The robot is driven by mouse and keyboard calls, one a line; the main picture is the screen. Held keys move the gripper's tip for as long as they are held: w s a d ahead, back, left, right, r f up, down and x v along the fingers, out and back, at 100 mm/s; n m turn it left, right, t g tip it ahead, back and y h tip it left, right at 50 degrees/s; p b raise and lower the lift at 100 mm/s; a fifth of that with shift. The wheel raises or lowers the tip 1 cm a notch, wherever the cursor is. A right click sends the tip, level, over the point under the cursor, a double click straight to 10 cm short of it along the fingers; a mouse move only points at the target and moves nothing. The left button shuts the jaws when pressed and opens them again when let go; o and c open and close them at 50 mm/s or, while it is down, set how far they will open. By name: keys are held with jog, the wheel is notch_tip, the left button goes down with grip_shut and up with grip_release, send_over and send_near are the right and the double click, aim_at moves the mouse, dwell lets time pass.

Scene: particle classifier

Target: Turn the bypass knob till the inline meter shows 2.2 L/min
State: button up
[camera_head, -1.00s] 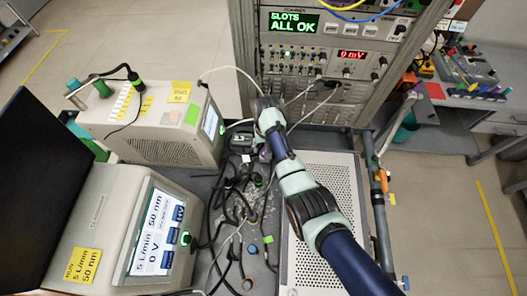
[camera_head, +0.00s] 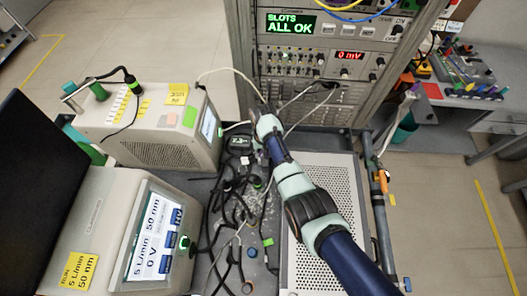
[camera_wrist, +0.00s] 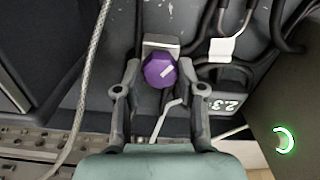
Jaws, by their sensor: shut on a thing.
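In the head view my arm reaches between the benchtop instruments and the rack; my fingers and the knob cannot be made out there.
Black cables and tubes (camera_head: 232,205) lie left of my arm. A braided hose (camera_wrist: 88,80) runs left of the fingers. Two instruments (camera_head: 160,155) stand at left, a rack (camera_head: 330,60) behind, and a perforated metal box (camera_head: 335,170) at right. A green ring light (camera_wrist: 284,140) glows at lower right.

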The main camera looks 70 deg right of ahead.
jog(key=shift+m, duration=0.4)
jog(key=o, duration=1.1)
jog(key=shift+o, duration=0.2)
jog(key=shift+r, duration=0.1)
notch_tip(320, 180, up, 12)
